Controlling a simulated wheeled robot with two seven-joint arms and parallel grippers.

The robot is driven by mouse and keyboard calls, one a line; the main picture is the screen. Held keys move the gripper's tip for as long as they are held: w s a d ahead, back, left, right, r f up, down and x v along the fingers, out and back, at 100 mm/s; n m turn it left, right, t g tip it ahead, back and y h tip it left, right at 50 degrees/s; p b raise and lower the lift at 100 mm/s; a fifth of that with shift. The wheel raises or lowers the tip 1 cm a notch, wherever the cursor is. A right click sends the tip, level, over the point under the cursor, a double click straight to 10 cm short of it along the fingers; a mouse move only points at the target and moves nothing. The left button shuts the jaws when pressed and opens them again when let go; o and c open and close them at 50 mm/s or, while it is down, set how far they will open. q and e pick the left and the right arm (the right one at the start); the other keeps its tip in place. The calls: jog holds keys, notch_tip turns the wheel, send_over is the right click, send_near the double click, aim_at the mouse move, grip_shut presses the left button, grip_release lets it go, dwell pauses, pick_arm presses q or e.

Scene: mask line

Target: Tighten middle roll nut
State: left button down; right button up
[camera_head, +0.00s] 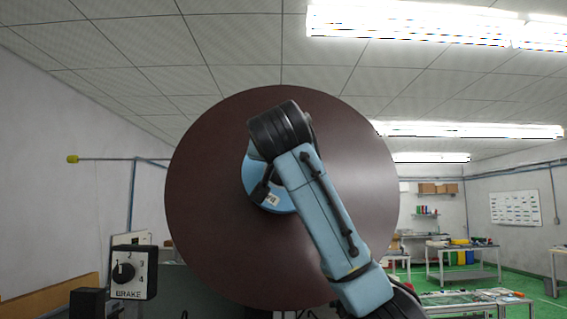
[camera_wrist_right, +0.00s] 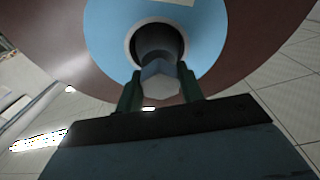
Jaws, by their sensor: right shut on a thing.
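The roll (camera_head: 200,220) is a large dark brown disc facing me, with a light blue core (camera_head: 283,200) at its centre. In the right wrist view the blue core (camera_wrist_right: 105,40) has a round dark opening with a shaft (camera_wrist_right: 158,42) in it. A grey hexagonal nut (camera_wrist_right: 161,88) sits at the front of the shaft. My right gripper (camera_wrist_right: 162,84) is shut on the nut, one dark green finger on each side. In the head view my right arm covers part of the roll and hides the nut. My left gripper is in neither view.
A control box labelled BRAKE (camera_head: 134,272) with a black knob stands at the lower left. A thin horizontal rod with a yellow tip (camera_head: 72,159) is above it. Workbenches (camera_head: 462,262) stand far back right on a green floor.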

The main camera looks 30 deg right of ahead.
jog(key=o, duration=1)
jog(key=shift+b+v, duration=3.65)
jog(key=shift+v, duration=3.1)
jog(key=shift+w, duration=0.1)
